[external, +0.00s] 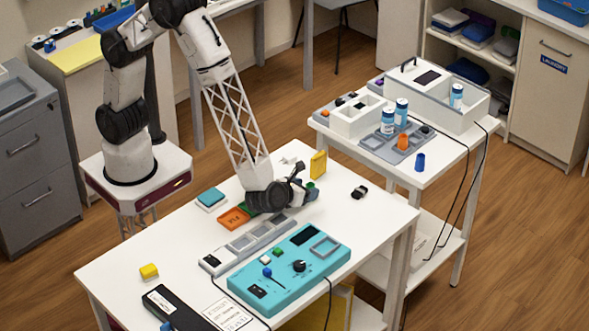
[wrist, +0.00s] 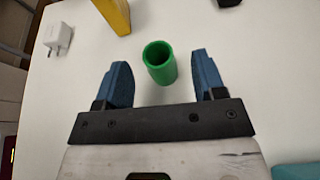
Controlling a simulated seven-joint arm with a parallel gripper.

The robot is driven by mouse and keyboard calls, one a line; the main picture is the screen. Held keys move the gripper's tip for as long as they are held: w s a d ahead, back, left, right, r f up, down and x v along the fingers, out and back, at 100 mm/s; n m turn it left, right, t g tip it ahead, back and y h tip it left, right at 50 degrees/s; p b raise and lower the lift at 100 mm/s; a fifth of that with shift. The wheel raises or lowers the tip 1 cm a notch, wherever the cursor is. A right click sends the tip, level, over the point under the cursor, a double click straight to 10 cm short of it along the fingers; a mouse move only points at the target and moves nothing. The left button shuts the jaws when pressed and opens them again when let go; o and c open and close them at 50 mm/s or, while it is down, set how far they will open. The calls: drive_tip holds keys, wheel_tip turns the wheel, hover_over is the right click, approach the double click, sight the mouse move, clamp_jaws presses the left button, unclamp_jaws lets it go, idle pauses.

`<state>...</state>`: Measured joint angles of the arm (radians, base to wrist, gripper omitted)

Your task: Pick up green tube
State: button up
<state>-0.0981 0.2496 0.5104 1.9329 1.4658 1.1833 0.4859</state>
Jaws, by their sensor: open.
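The green tube (wrist: 160,64) is a short hollow cylinder standing on the white table, its open top facing the wrist camera. My gripper (wrist: 161,72) is open, with one blue finger to the left of the tube and one to the right. There are visible gaps between the tube and both fingers. In the external view my gripper (external: 303,190) is low over the far part of the white table, and the green tube (external: 311,185) shows only in part beside it.
A yellow block (external: 318,164) stands just beyond the tube. A white plug adapter (wrist: 57,37) lies to the left in the wrist view, and a black object (external: 359,192) lies to the right. A teal device (external: 290,268) sits nearer the front. An orange tray (external: 233,218) is left of my gripper.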

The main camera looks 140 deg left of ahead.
sight(313, 186)
drive_tip(key=shift+x, duration=2.3)
drive_tip(key=c, duration=1)
drive_tip(key=shift+r, duration=0.85)
drive_tip(key=shift+s+r, duration=0.1)
drive_tip(key=shift+r, duration=0.85)
drive_tip(key=s+d, duration=0.2)
drive_tip(key=s, duration=0.3)
drive_tip(key=s+d+r, duration=0.1)
drive_tip(key=s+d, duration=0.1)
drive_tip(key=s, duration=0.2)
drive_tip(key=s+d, duration=0.2)
drive_tip(key=s, duration=0.3)
drive_tip(key=shift+s+r, duration=0.15)
drive_tip(key=shift+s, duration=0.2)
